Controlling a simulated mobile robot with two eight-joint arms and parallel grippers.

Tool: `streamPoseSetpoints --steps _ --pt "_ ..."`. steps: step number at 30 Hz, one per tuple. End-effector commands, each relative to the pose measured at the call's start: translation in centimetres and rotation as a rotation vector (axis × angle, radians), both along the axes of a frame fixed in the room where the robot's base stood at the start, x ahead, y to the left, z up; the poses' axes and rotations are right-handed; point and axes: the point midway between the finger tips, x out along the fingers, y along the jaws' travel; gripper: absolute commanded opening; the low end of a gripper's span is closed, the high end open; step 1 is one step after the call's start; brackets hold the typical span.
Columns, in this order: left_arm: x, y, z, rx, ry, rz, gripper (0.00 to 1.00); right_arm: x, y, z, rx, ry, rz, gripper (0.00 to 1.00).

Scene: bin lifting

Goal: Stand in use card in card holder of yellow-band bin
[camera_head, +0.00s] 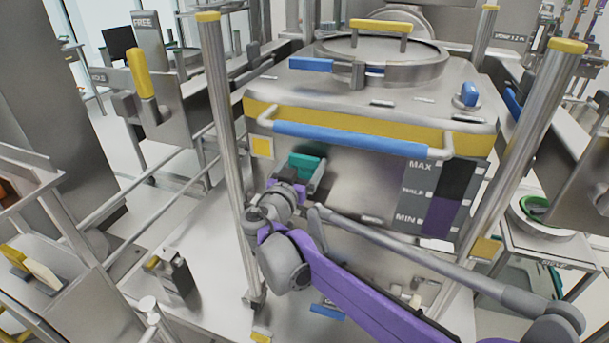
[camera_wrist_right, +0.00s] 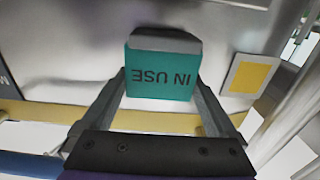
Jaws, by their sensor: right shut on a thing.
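The yellow-band bin (camera_head: 375,125) stands upright between metal posts, with a blue handle bar across its front. The teal in use card (camera_head: 303,165) is at the left of the bin's front face, under the yellow band. My right gripper (camera_head: 298,186) is shut on it. In the right wrist view the card (camera_wrist_right: 160,82) sits between the two fingers of the gripper (camera_wrist_right: 161,90), its lettering upside down. A grey card holder (camera_wrist_right: 165,42) meets the card's far edge; I cannot tell how deep the card sits in it. My left gripper is not in view.
A yellow square (camera_head: 262,147) is on the bin front beside the card. A level scale (camera_head: 440,200) is on the right. The blue handle bar (camera_head: 350,139) crosses above the card. Metal posts (camera_head: 225,130) flank the bin. A FREE sign (camera_head: 146,25) stands at the left.

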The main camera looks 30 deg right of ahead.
Motion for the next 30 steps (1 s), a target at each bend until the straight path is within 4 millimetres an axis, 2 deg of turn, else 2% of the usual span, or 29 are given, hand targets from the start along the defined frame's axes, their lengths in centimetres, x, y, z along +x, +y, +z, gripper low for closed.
streamPoseSetpoints --steps 3,6,19,20,21,30 --pt "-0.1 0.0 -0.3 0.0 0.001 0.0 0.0 0.0 0.0 -2.0 0.0 0.0 0.0 0.35" --pt "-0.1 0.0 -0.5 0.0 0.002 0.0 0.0 0.1 -0.1 -3.1 0.0 0.0 -0.001 0.35" --pt "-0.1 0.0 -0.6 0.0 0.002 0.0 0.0 0.2 -0.3 -3.8 0.0 0.0 0.0 0.35" --pt "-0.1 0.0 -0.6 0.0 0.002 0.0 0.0 0.2 -0.3 -3.8 0.0 0.0 0.0 0.97" --pt "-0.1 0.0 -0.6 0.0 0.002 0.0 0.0 0.2 -0.3 -3.7 0.0 0.0 0.0 1.0" --pt "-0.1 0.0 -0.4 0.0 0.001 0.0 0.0 0.2 -0.2 -3.3 0.0 0.0 0.0 1.0"
